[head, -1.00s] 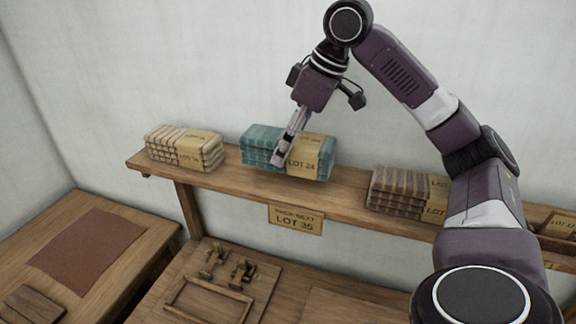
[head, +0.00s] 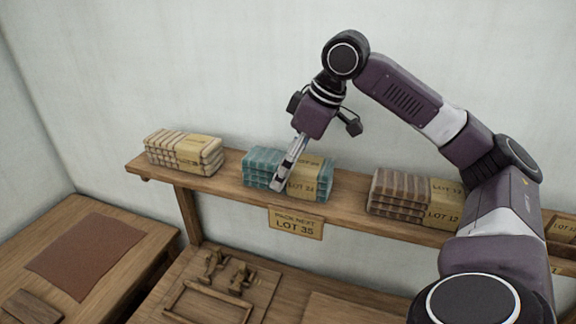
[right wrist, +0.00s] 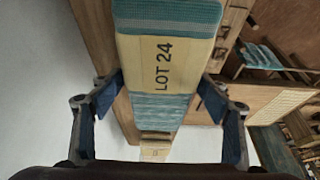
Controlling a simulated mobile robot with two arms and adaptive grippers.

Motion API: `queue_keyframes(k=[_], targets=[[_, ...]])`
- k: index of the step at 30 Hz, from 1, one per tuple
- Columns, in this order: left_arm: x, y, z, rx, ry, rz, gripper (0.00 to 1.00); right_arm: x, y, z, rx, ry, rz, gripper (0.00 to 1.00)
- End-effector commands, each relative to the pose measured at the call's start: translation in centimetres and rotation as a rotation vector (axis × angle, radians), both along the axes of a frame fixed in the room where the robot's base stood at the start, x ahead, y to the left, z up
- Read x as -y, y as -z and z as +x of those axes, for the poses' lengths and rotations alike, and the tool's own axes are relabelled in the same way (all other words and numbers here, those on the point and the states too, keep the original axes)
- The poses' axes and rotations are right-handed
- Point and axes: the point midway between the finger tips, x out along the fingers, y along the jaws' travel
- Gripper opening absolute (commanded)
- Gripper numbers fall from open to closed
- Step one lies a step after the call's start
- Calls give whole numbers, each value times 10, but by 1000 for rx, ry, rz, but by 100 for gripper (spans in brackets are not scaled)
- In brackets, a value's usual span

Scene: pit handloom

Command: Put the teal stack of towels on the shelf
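The teal stack of towels (head: 262,168) has a tan band marked LOT 24. In the head view it is at the wooden shelf (head: 345,196), between a cream stack and a brown one. Its underside looks level with the board; I cannot tell whether its full weight rests there. My right gripper (head: 280,182) reaches down to it from above, one finger across its front. In the right wrist view the stack (right wrist: 167,15) lies between the two fingers (right wrist: 162,88), with the tips close against its sides. My left gripper is not in view.
The cream striped stack (head: 180,152) stands at the shelf's left end. The brown stack (head: 395,195) stands to the right. A LOT 35 sign (head: 296,223) hangs from the shelf's front edge. Below is a table with a wooden frame (head: 207,303). A red-brown mat (head: 88,255) lies at left.

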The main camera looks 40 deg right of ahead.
Motion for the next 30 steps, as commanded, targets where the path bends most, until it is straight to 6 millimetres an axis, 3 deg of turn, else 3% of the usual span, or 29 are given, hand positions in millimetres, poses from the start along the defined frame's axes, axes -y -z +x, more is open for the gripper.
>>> queue_keyframes(k=[6,11,24,30], targets=[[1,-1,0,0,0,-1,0,0,-1,0,1,0,0,69],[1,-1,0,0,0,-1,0,2,-14,-3,4,1,1,69],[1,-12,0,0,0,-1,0,18,-99,-33,4,1,1,69],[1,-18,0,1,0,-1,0,21,-113,-40,1,1,1,69]])
